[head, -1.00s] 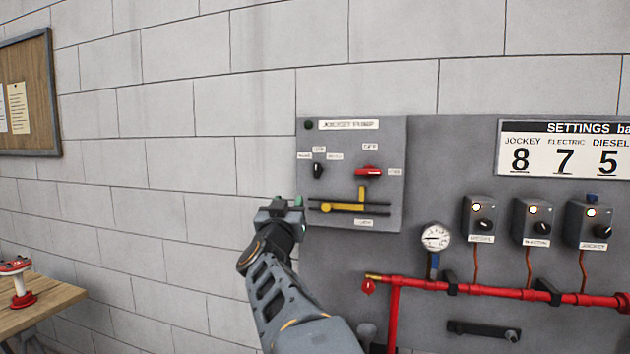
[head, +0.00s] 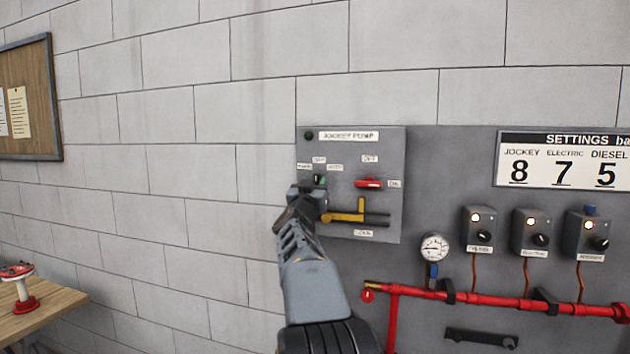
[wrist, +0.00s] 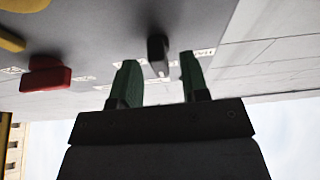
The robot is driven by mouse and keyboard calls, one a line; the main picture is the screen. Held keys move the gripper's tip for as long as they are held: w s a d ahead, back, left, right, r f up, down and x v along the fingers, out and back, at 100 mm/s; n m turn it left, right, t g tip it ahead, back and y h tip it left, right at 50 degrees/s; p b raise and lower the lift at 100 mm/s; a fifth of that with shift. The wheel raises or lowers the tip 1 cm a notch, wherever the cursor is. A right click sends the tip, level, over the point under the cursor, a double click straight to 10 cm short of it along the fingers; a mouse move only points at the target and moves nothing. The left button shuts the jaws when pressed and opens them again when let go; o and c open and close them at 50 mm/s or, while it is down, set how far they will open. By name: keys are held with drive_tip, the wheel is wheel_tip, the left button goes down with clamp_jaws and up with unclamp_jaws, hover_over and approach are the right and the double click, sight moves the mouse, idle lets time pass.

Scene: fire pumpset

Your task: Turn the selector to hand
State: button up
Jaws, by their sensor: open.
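The jockey pump panel (head: 345,140) is a grey box on the wall with small white labels. Its black selector knob shows in the wrist view (wrist: 158,52), between and just beyond the two green fingertips. In the head view my gripper (head: 318,183) covers most of the knob. My gripper in the wrist view (wrist: 158,82) is open, one finger on each side of the knob. I cannot tell whether the fingers touch it. The label wording around the knob is too small to read surely.
A red switch handle (head: 369,183) sits right of the selector, and also shows in the wrist view (wrist: 45,76). A yellow lever (head: 358,212) with a dark bar is just below. A gauge (head: 434,247), red pipe (head: 480,293) and control boxes are further right.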

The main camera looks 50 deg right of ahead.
drive_tip(key=shift+w+d+r, duration=0.15)
drive_tip(key=shift+d, duration=0.1)
clamp_jaws()
idle(0.3)
